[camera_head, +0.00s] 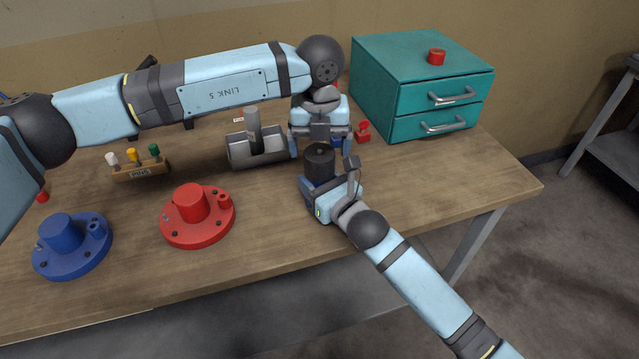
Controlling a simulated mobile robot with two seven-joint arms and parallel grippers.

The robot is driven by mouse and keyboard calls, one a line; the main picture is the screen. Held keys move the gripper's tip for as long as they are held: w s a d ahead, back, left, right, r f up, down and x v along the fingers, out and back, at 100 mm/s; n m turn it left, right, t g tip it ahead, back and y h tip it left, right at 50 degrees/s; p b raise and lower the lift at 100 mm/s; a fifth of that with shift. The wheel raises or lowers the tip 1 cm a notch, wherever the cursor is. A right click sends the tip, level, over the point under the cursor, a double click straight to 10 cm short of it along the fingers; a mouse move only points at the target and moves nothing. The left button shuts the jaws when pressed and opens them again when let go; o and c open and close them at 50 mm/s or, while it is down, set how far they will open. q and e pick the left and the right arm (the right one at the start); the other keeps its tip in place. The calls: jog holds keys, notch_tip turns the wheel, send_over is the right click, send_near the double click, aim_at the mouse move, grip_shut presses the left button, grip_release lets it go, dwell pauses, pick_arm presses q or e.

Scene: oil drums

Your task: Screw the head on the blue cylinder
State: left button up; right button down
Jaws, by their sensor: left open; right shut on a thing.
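A dark, round head (320,157) stands upright near the table's right side, above a blue part of the cylinder (316,183). The head seems to sit on the cylinder; I cannot tell how tightly they are joined. My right gripper (331,180) is shut around the blue cylinder from the front right and hides much of it. My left gripper (321,148) points down from above, open, with its fingers on either side of the head and apart from it. Another blue part (337,141) shows behind, mostly hidden by my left gripper.
A grey holder (240,152) with a grey cylinder stands left of my grippers. A small red piece (363,132) is close on the right. A teal drawer cabinet (400,90) stands at the back right. Red (180,230) and blue (75,262) flanged bases sit at the front left.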

pick_arm(q)
jog(key=shift+r+m, duration=0.7)
jog(key=shift+r, duration=1.05)
jog(key=shift+f, duration=0.1)
jog(key=shift+f, duration=3.95)
jog(key=shift+c, duration=0.5)
jog(key=c, duration=0.7)
jog(key=o, duration=0.9)
jog(key=shift+c, duration=0.2)
jog(key=shift+r, duration=0.15)
